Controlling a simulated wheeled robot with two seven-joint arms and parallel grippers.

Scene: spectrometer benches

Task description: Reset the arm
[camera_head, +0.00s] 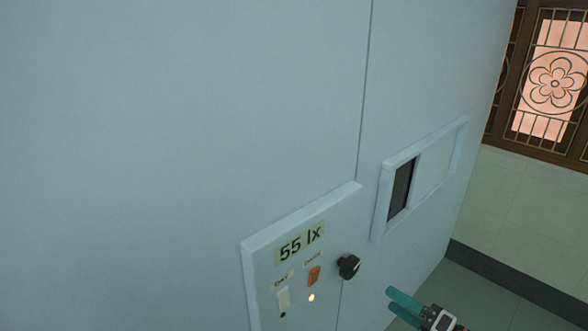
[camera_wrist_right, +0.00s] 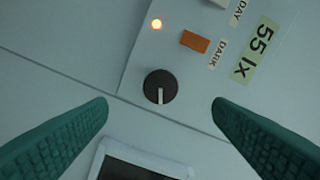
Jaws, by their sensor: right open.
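My right gripper (camera_head: 404,306) shows at the bottom right of the head view, with teal fingers. In the right wrist view its two fingers (camera_wrist_right: 160,108) are spread wide with nothing between them but a view of the panel. A black knob (camera_head: 349,266) with a white mark sits at the right edge of the control panel; it also shows between the fingers in the right wrist view (camera_wrist_right: 160,87). The gripper appears apart from the knob. My left gripper is not in view.
The control panel (camera_head: 257,261) on the pale blue cabinet wall (camera_head: 180,130) reads "55 lx". It has a white DAY switch (camera_head: 284,299), an orange DARK switch (camera_head: 314,276) and a lit lamp (camera_head: 311,297). A framed dark window (camera_head: 401,188) is to the right. Open floor (camera_head: 480,285) lies at the right.

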